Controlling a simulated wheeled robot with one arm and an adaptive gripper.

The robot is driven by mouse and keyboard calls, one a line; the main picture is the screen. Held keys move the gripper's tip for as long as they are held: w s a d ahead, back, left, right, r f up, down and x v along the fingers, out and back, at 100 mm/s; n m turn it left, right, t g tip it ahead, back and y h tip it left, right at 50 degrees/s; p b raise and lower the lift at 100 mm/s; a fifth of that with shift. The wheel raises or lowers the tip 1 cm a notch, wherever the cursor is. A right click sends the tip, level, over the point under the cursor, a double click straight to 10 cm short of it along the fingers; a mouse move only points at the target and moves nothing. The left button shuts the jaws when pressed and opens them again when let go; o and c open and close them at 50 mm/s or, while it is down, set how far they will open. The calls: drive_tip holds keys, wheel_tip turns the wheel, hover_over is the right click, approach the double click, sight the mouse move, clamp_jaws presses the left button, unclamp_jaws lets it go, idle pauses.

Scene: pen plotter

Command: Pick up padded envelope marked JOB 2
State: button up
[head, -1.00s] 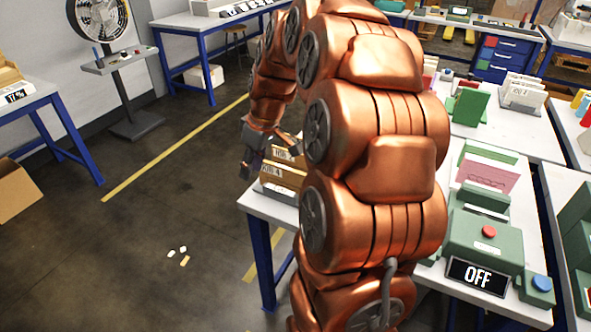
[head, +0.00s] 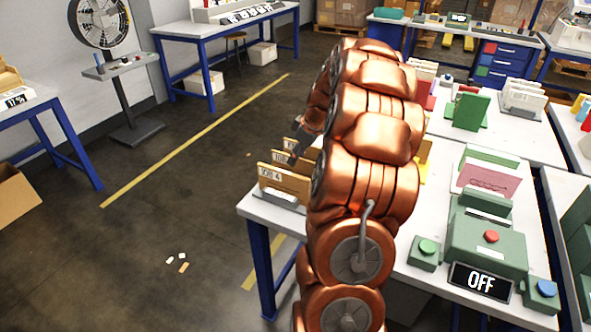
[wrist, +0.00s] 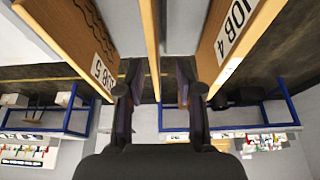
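Several tan padded envelopes stand upright on the near-left end of the white table. The front one, marked JOB 4 (head: 290,185), shows in the head view and at the right of the wrist view (wrist: 235,35). An envelope whose label seems to read JOB 5 (wrist: 70,35) stands at the left of the wrist view. Between them is a middle envelope (wrist: 151,35), seen edge-on, its label hidden. My gripper (wrist: 158,92) is open, its fingers on either side of the middle envelope's edge, with gaps visible. I cannot read JOB 2 on any envelope.
The neighbouring envelopes stand close beside my fingers. The white table (head: 258,207) also holds a green machine (head: 485,245) with an OFF sign (head: 478,280). The floor left of the table is open, with small scraps (head: 177,259) on it.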

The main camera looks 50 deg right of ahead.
sight(295, 170)
drive_tip(key=shift+d+p+x, duration=0.1)
drive_tip(key=shift+p+x, duration=0.2)
drive_tip(key=shift+x, duration=0.85)
drive_tip(key=shift+d+p+x, duration=0.15)
drive_tip(key=shift+p+x, duration=0.15)
drive_tip(key=shift+x, duration=0.85)
drive_tip(key=shift+w, duration=0.1)
drive_tip(key=shift+c, duration=0.4)
clamp_jaws()
